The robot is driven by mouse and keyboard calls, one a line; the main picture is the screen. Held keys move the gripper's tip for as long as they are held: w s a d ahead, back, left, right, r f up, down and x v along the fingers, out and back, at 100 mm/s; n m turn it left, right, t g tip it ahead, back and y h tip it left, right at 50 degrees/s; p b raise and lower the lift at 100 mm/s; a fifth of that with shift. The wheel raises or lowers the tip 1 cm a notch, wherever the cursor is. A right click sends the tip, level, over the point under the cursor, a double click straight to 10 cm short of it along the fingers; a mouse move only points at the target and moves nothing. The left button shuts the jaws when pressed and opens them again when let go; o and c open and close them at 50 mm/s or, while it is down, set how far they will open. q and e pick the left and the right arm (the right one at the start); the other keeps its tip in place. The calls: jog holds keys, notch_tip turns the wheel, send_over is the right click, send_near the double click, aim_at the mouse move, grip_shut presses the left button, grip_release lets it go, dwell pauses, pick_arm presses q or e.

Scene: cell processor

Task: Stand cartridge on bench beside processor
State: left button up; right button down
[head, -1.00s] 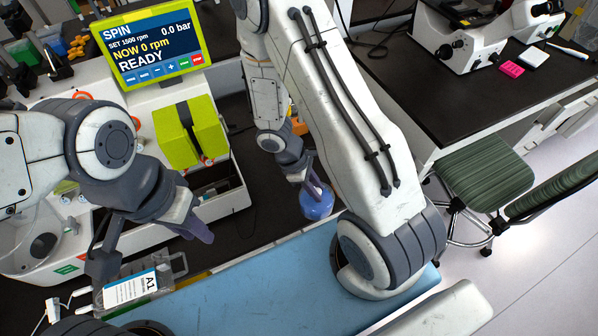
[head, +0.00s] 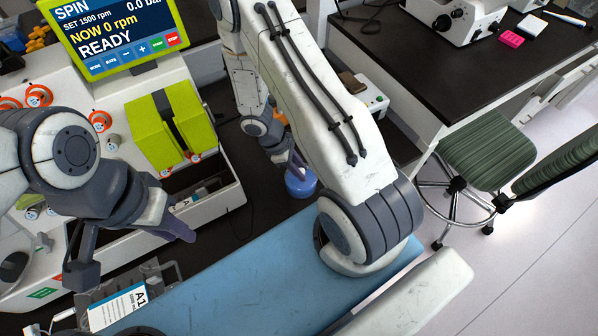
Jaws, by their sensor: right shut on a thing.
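The processor (head: 215,208) is the white machine at left, with a lit screen (head: 118,38) reading "NOW 0 rpm READY" and a yellow-green block on it. A blue rounded thing (head: 301,184), apparently the cartridge, is on or just above the dark bench, right of the processor. My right gripper (head: 294,164) is shut on its top; the forearm hides part of the view, and I cannot tell whether its base touches the bench. My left gripper (head: 132,245) is open and empty, its fingers spread in front of the processor.
A clear holder with a white A1 label (head: 118,305) stands below my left gripper. A blue mat (head: 270,270) lies along the front. Dark bench (head: 250,160) shows between processor and cartridge. A green chair (head: 487,150) and second bench (head: 430,80) are at right.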

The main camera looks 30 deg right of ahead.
jog(key=shift+r, duration=0.1)
jog(key=c, duration=0.7)
grip_release()
jog(key=shift+o, duration=0.2)
jog(key=w+a+r+t, duration=0.1)
jog(key=a+r, duration=0.3)
jog(key=r, duration=0.4)
jog(key=w+a+r, duration=0.1)
jog(key=a+r, duration=0.4)
jog(key=r, duration=0.3)
jog(key=s+a+r+m+t+y, duration=0.2)
jog(key=s+a+r+y, duration=0.3)
jog(key=s+a+r, duration=0.6)
jog(key=s+a, duration=0.1)
jog(key=s, duration=0.3)
jog(key=shift+a+r+m, duration=0.15)
jog(key=shift+r+m, duration=0.1)
jog(key=shift+m, duration=0.05)
